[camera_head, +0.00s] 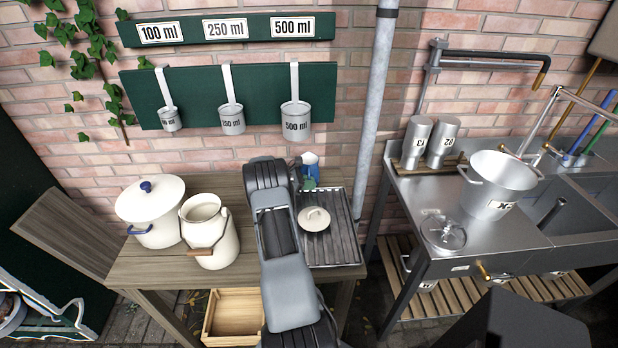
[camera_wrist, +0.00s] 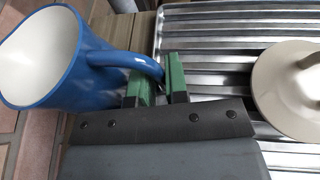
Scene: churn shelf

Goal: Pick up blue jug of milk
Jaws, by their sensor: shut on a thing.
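The blue jug (camera_wrist: 88,82) has a white inside and looks empty in the part that shows. It fills the left of the wrist view, and its handle points toward my gripper. My gripper (camera_wrist: 160,84) has green fingers and is shut on the jug's handle. In the head view the jug (camera_head: 311,170) shows behind my arm, at the back of the ribbed drainer, and most of it is hidden. The frames do not clearly show whether its base rests on anything.
A cream lid (camera_head: 314,219) lies on the ribbed metal drainer (camera_head: 338,240), right of my arm. A cream milk can (camera_head: 209,232) and a lidded white pot (camera_head: 151,212) stand left on the wooden table. A grey pipe (camera_head: 376,100) rises behind the drainer.

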